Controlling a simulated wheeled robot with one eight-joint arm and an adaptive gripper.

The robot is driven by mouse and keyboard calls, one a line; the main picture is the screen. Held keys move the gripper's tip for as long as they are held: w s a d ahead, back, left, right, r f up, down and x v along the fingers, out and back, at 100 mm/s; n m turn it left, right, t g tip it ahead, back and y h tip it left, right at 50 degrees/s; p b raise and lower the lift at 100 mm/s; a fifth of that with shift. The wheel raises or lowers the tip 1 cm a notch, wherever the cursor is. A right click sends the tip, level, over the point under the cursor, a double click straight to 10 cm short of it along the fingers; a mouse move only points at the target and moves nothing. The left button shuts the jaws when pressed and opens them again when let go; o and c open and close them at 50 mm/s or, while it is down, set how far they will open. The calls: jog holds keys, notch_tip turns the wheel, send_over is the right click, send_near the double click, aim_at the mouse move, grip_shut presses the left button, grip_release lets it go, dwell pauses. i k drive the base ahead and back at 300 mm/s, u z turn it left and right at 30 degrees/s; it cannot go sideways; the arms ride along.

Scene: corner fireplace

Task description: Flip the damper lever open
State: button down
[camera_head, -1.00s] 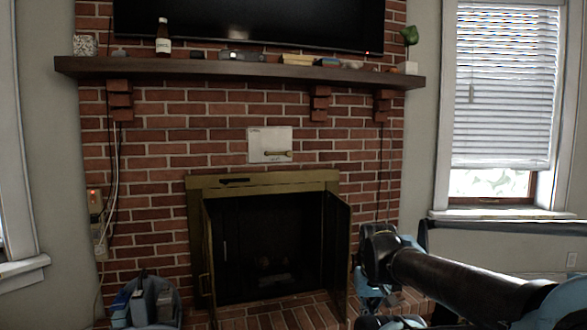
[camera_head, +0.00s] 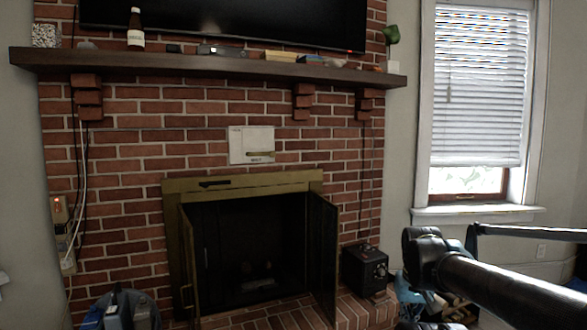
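A pale plate (camera_head: 251,145) is mounted on the brick wall above the fireplace opening. A small brass-coloured lever (camera_head: 260,154) lies roughly level across its lower right part. Small dark lettering shows under the lever, too small to read. My black arm reaches in from the lower right, well to the right of the plate and apart from it. My gripper's fingers cannot be made out in this view.
The fireplace (camera_head: 245,184) has its glass doors open, the right door (camera_head: 322,255) swung outward. A black box (camera_head: 365,268) stands on the brick hearth. The mantel (camera_head: 200,65) juts out above the plate. A bucket (camera_head: 120,308) stands lower left.

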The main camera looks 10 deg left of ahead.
aim_at(273, 153)
jog(key=i, duration=1)
